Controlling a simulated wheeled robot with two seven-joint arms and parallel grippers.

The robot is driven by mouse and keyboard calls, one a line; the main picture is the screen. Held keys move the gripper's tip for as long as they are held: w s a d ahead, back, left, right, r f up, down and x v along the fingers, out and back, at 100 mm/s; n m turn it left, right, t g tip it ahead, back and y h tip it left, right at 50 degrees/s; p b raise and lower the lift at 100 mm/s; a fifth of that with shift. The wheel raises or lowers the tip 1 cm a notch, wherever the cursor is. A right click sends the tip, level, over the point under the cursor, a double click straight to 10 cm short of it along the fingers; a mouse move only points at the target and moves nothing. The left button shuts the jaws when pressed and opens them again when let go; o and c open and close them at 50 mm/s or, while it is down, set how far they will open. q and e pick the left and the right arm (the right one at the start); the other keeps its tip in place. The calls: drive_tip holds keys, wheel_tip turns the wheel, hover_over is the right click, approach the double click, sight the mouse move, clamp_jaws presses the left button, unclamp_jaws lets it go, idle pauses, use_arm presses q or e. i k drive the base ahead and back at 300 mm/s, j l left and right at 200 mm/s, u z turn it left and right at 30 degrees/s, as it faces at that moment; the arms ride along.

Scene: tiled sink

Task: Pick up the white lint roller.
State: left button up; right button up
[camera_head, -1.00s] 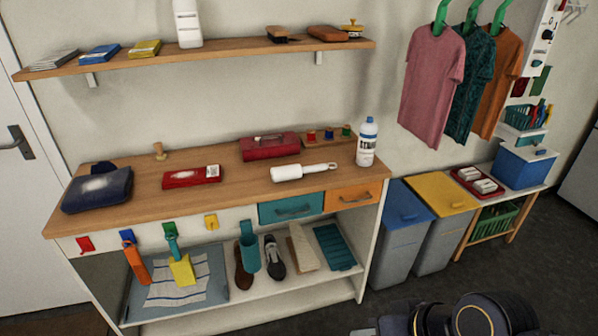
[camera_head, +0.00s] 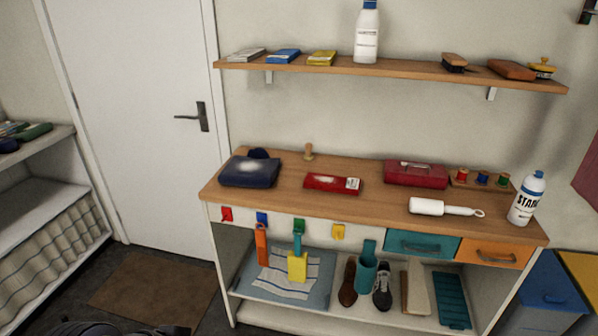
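The white lint roller (camera_head: 427,206) lies on the wooden top of the bench (camera_head: 290,202), right of the middle and near the front edge. Its white handle points right and ends in a small ring. It lies above the teal drawer. No gripper shows in the view. Only a dark piece of my own arm shows at the bottom left edge, far from the roller.
A red packet (camera_head: 332,184) and dark pouch (camera_head: 249,172) lie left. A shelf (camera_head: 400,69) hangs above.

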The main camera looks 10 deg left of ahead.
sight(417, 206)
drive_tip(key=i+j, duration=0.1)
drive_tip(key=i, duration=0.6)
drive_tip(key=i+j+z, duration=0.15)
drive_tip(key=i, duration=0.55)
